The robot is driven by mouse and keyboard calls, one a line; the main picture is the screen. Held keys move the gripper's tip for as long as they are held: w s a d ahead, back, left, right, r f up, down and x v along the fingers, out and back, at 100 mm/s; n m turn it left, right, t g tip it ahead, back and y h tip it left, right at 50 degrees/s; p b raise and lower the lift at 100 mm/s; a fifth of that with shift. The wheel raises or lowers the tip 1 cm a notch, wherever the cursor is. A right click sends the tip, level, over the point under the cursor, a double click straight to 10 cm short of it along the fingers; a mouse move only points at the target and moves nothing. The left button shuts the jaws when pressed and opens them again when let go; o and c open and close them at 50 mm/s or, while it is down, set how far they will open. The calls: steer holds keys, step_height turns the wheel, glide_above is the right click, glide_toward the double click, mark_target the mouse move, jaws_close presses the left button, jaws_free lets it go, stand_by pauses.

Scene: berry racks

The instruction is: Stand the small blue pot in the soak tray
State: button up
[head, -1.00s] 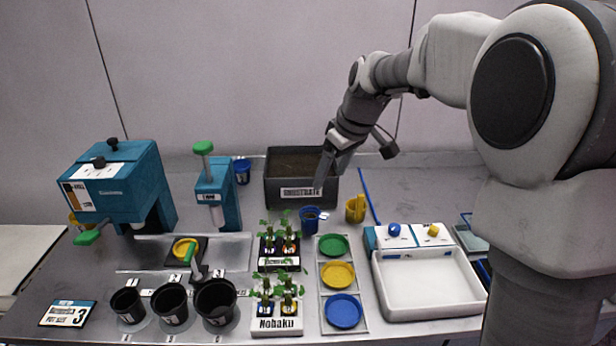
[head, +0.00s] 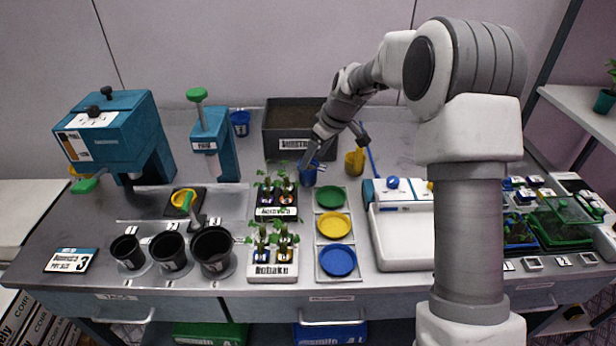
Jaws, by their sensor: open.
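A small blue pot (head: 307,177) stands on the bench just in front of the dark substrate box, its upper part partly covered by my gripper. My gripper (head: 311,159) is open and points down at this pot from above. I cannot tell whether its fingers are beside or around the rim. Another blue pot (head: 240,124) stands at the back, beside the teal press. The white soak tray (head: 385,262) lies on the right half of the bench, and my arm hides its right part. What I see of its floor is empty.
The substrate box (head: 292,144) is behind the gripper. A yellow cup (head: 355,162) stands close to its right. Seedling racks (head: 275,271) and a rack of green, yellow and blue saucers (head: 323,277) lie in front. Black pots (head: 168,252) stand at front left.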

mark_target(312, 174)
steer(key=shift+w+x, duration=0.15)
steer(key=shift+x, duration=1.4)
steer(key=shift+w+x, duration=0.15)
steer(key=shift+x, duration=1.45)
steer(key=shift+a+r, duration=0.1)
steer(key=c, duration=1.1)
